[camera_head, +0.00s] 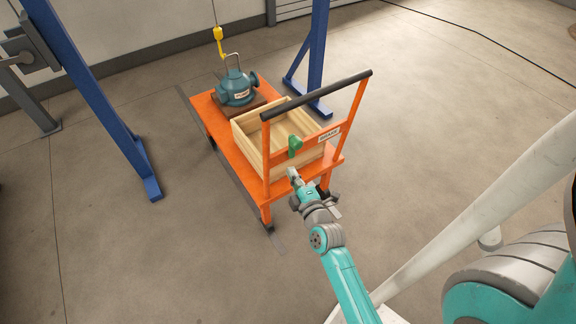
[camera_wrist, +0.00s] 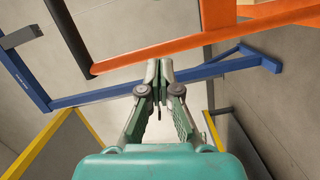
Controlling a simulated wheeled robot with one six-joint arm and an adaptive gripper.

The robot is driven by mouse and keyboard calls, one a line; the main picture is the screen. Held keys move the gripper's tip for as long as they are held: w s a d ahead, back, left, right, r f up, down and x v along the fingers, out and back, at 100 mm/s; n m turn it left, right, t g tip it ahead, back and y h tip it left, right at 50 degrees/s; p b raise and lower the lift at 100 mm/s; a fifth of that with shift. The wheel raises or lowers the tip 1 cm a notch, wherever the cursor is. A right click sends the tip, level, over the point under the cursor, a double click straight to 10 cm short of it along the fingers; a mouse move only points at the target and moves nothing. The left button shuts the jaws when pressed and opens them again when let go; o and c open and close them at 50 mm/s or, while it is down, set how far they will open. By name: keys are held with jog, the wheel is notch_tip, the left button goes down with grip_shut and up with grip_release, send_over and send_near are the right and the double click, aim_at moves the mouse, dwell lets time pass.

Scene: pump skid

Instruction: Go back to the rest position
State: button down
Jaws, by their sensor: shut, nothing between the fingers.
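My gripper (camera_head: 294,176) is at the near end of the orange cart, close to the push-handle frame, with the wooden crate just beyond. In the wrist view my gripper (camera_wrist: 159,72) has its two fingers together, with nothing seen between them. The orange handle frame (camera_wrist: 215,38) crosses the upper part of that view, and whether the fingertips touch it I cannot tell. My teal arm reaches in from the lower right of the head view.
The orange cart (camera_head: 207,113) carries an open wooden crate (camera_head: 246,151) and a teal pump (camera_head: 236,89) under a yellow hoist hook (camera_head: 218,34). A green part (camera_head: 295,145) shows at the crate. Blue gantry legs (camera_head: 107,110) stand around. Floor at left is clear.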

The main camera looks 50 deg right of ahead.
jog(key=shift+s+a, duration=0.25)
jog(key=shift+s, duration=0.3)
jog(key=s+a+m+y, duration=0.4)
jog(key=s+a+m, duration=0.1)
jog(key=s+a, duration=1.05)
jog(key=s+a+r+m+y, duration=0.2)
jog(key=s+a+r, duration=0.1)
jog(key=s, duration=0.4)
jog(key=s+a+r+m+y, duration=0.2)
jog(key=s+a+r+m, duration=0.1)
jog(key=s, duration=0.4)
notch_tip(320, 180, up, 2)
jog(key=shift+a+r+g, duration=0.1)
jog(key=shift+a+g, duration=0.3)
jog(key=shift+a, duration=0.4)
